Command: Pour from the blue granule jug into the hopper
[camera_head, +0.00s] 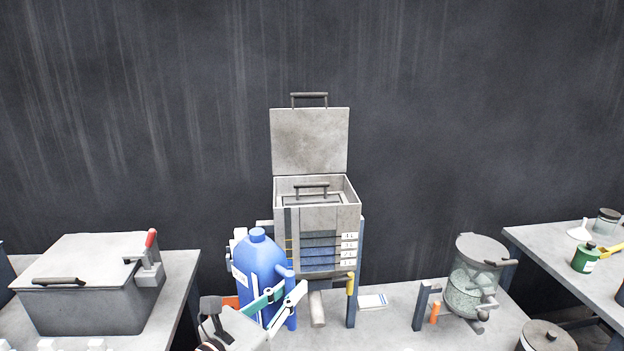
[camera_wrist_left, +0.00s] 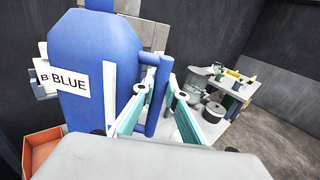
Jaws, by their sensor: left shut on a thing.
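The blue granule jug (camera_head: 258,260) stands upright, or nearly so, at the lower middle of the head view, with a blue cap on top. Whether the jug's base touches anything is hidden. Behind it is the grey screen box (camera_head: 325,215), apparently the hopper, its lid (camera_head: 310,140) raised; a handled piece shows inside. My right gripper is not in view.
A grey lidded chest (camera_head: 85,290) with a red-handled latch sits on the left table. A clear drum (camera_head: 470,280) stands to the right of the screen box. A green container (camera_head: 585,259) is on the right table. An orange bin (camera_wrist_left: 45,145) lies below the jug's left side.

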